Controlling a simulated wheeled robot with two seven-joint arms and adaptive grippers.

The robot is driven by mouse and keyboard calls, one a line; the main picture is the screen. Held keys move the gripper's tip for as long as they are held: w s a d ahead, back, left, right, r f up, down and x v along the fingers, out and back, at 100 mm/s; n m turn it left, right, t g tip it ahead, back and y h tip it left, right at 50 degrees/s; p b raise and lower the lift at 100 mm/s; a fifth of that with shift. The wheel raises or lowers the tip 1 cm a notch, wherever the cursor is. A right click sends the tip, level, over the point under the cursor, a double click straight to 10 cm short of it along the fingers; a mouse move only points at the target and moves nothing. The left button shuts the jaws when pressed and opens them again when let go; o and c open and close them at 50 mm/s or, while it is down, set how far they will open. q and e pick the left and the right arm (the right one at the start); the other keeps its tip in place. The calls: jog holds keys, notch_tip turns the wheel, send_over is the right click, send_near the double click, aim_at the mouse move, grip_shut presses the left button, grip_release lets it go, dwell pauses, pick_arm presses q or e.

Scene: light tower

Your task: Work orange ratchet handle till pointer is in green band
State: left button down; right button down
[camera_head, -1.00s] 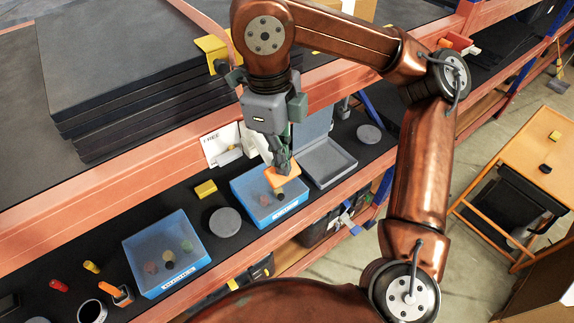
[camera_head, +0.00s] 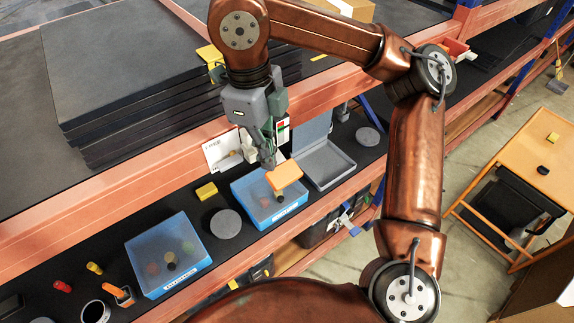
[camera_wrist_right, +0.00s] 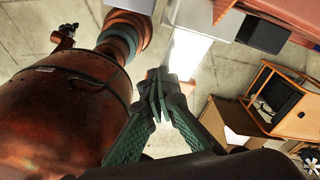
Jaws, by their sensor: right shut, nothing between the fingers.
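The orange ratchet handle (camera_head: 284,174) stands over the right blue bin in the head view, its orange end on top. My right gripper (camera_head: 269,164) is shut and empty, with its fingertips pointing down just left of the handle's upper end. I cannot tell whether they touch it. Behind the gripper a narrow panel with red and green patches (camera_head: 282,129) shows partly. Its pointer is too small to make out. In the right wrist view the fingers (camera_wrist_right: 158,92) are together with nothing between them; the handle is not visible there. My left gripper is not in view.
The right blue bin (camera_head: 286,211) and left blue bin (camera_head: 150,281) hold small coloured items. A grey open case (camera_head: 330,166), a round grey disc (camera_head: 225,223) and a yellow block (camera_head: 206,191) lie nearby. The salmon shelf beam (camera_head: 110,195) runs behind.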

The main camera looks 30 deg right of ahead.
notch_tip(320, 180, up, 11)
jog(key=w, duration=0.1)
jog(key=shift+a, duration=0.35)
dwell(1.4)
